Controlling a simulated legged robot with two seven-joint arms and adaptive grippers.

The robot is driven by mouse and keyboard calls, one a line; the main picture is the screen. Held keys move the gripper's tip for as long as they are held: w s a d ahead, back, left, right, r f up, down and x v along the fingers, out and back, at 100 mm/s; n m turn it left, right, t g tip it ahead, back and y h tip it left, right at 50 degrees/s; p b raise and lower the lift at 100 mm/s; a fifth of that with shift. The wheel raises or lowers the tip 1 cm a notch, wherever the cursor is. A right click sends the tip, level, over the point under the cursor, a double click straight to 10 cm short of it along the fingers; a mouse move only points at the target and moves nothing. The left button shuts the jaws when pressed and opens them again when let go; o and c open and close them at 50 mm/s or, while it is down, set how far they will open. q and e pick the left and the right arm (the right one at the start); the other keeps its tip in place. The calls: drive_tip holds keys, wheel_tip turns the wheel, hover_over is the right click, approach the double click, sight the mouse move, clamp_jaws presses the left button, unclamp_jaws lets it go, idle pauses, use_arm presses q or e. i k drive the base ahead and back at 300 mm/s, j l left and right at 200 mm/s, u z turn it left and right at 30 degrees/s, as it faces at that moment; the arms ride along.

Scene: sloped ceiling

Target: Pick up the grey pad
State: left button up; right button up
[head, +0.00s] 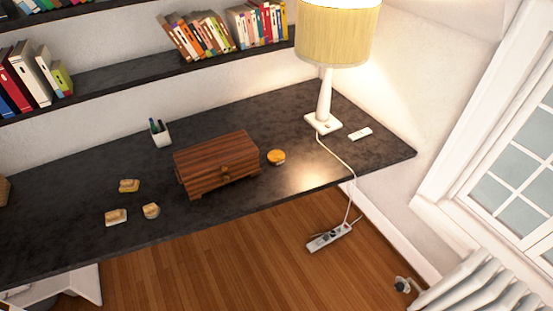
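I cannot make out a grey pad anywhere in the head view. Neither of my grippers is in view. The dark desk (230,205) holds a wooden chest (218,165) with a round knob on its front, standing near the middle. A small white object with dark marks, like a remote (361,134), lies near the desk's right end. A round orange-yellow item (276,157) lies just right of the chest.
Small tan items (129,186) lie left of the chest. A pen cup (160,133) stands behind it. A lamp (325,100) stands at the right, its cord running to a power strip (329,237). Bookshelves (150,80) are above. A radiator (480,285) is lower right.

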sight(151, 211)
drive_tip(key=u, duration=1.25)
